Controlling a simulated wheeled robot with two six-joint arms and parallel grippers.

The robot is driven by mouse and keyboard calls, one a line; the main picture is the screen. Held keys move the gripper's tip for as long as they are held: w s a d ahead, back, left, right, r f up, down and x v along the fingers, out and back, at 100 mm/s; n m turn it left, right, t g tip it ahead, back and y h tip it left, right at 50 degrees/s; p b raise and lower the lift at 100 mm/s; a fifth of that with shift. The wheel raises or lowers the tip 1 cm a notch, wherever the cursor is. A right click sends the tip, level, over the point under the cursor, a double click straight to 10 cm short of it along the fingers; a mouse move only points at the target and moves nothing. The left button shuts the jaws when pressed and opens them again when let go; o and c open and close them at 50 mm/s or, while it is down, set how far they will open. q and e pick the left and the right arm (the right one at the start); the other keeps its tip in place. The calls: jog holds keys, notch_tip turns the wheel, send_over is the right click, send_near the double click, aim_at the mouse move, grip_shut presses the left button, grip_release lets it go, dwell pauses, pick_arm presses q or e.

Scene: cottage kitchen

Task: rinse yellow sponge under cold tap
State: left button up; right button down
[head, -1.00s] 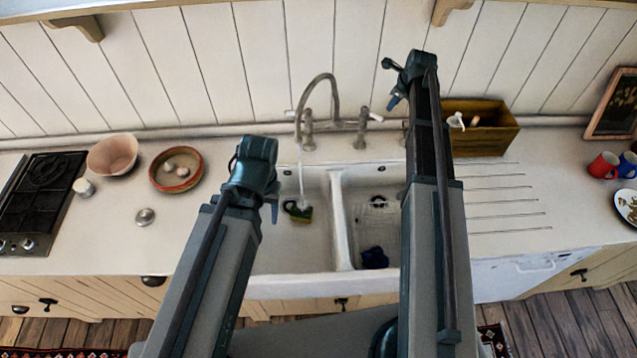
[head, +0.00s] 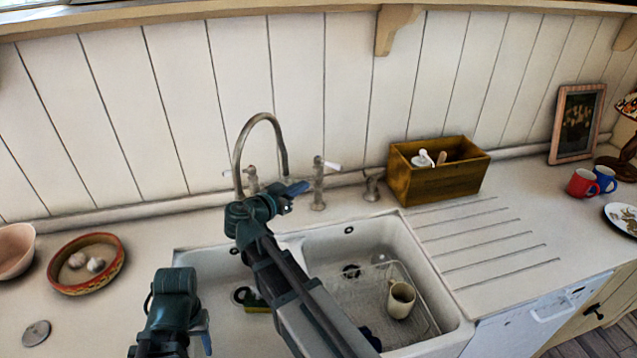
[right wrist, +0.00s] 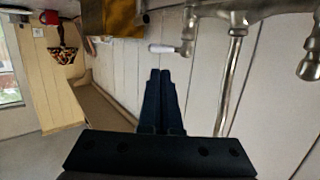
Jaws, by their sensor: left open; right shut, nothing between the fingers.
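The sponge (head: 258,308), green with a yellow part, lies in the left sink basin (head: 205,262), partly hidden by my right arm. The curved spout (head: 240,150) stands behind the basins. My right gripper (head: 298,188) is shut and empty, in front of the taps. In the right wrist view its fingertips (right wrist: 160,72) are close to a white lever (right wrist: 162,48); contact is unclear. My left gripper (head: 205,338) is open, left of the sponge. I see no water stream.
The right basin holds a wire rack (head: 365,285), a cream mug (head: 401,299) and a dark blue item (head: 370,338). A wooden box (head: 440,182) stands right of the taps. Red (head: 582,183) and blue (head: 604,178) mugs stand far right. A bowl with garlic (head: 88,262) is left.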

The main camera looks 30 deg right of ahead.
aim_at(333, 167)
jog(key=b+x, duration=0.1)
jog(key=x, duration=0.5)
jog(key=b+x, duration=0.1)
jog(key=x, duration=0.6)
jog(key=shift+w+d+r+b, duration=0.15)
jog(key=shift+w+d+b, duration=0.1)
jog(key=shift+w+b, duration=0.1)
jog(key=shift+d, duration=0.1)
